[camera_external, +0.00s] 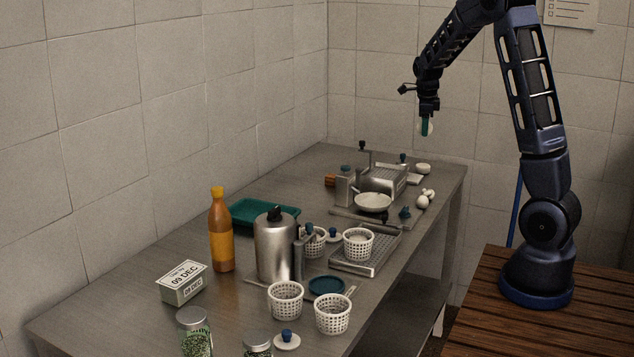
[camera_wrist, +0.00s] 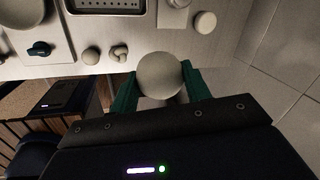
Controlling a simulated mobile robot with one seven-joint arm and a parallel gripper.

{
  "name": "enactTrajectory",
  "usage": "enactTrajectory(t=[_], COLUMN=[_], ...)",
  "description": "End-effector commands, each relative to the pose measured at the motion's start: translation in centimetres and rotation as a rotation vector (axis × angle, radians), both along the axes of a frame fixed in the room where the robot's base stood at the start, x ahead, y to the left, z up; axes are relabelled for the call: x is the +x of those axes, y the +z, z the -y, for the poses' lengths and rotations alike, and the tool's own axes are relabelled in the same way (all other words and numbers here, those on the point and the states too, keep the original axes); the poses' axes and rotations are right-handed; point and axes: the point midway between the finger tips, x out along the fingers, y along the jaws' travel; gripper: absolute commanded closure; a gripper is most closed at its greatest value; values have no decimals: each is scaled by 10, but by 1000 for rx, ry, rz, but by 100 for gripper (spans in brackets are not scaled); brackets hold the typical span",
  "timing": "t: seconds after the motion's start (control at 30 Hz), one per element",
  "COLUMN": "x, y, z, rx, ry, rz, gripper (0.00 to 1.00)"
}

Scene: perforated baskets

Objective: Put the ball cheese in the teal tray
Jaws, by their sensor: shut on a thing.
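My gripper (camera_external: 427,127) is raised in the air above the far right end of the metal table. In the wrist view its two green fingers (camera_wrist: 160,82) are closed on either side of a pale round ball, the ball cheese (camera_wrist: 160,72). In the external view the ball is mostly hidden behind the fingers. The teal tray (camera_external: 242,214) lies on the table along the wall, left of the metal canister, well away from my gripper. The canister covers part of its near side, and the part that shows looks empty.
The metal canister (camera_external: 277,250) and an orange bottle (camera_external: 221,240) stand in front of the tray. White perforated baskets (camera_external: 333,314) stand around the near part. A scale-like metal device (camera_external: 383,180), a pan (camera_external: 373,202) and small pale balls (camera_external: 423,201) occupy the far end.

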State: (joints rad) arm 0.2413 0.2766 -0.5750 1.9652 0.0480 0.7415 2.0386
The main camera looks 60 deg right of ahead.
Motion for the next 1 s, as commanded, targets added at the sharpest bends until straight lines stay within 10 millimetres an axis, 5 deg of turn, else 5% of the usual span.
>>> enactTrajectory(t=[0.2, 0.5, 1.0], x=[86, 188, 316], y=[4, 6, 5], z=[-48, -132, -309], rx=[-10, -15, -8], ry=[179, 414, 781], rz=[-9, -15, -10], gripper=[76, 76, 76])
